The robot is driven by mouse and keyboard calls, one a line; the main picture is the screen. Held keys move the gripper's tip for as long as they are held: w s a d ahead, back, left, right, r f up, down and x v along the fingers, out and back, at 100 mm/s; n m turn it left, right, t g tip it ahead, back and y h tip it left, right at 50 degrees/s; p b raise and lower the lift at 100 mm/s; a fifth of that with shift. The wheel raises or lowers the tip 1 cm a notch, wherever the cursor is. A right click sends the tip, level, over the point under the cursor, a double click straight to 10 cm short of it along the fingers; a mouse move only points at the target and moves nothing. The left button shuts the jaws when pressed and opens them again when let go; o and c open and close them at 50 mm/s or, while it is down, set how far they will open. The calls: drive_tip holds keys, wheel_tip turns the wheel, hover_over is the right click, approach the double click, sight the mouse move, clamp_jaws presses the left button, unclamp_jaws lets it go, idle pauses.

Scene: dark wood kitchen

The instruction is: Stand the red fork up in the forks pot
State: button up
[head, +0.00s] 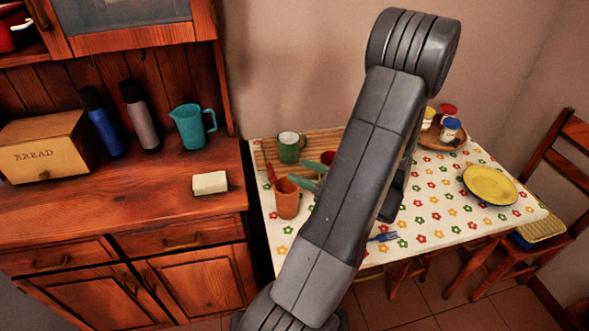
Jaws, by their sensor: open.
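An orange pot (287,204) stands upright at the left end of the table. A thin red piece (270,173) rises at its rear left rim. It may be a red fork, but I cannot tell whether it stands in the pot or behind it. Teal pieces (303,183) show to the right of the pot's rim, partly hidden by my arm. A blue fork (384,237) lies on the tablecloth near the front edge, partly hidden by my arm. My gripper's fingers are hidden behind my upper arm, and only a dark part of my arm's far end shows beside it.
The flowered table (432,217) holds a green mug (291,147), a yellow plate (489,185) and a round tray (434,142) with cups. A counter (110,210) with a teal jug (194,130) stands left. A chair (540,205) is at right. The table's middle right is clear.

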drive_tip(key=b+v, duration=0.1)
drive_tip(key=v, duration=0.9)
idle(0.5)
drive_tip(key=r+p+x, duration=0.1)
drive_tip(key=p+x, duration=0.2)
drive_tip(key=x, duration=1)
drive_tip(key=shift+w+a+r, duration=0.2)
drive_tip(key=shift+a+r, duration=0.05)
drive_tip(key=shift+a, duration=0.1)
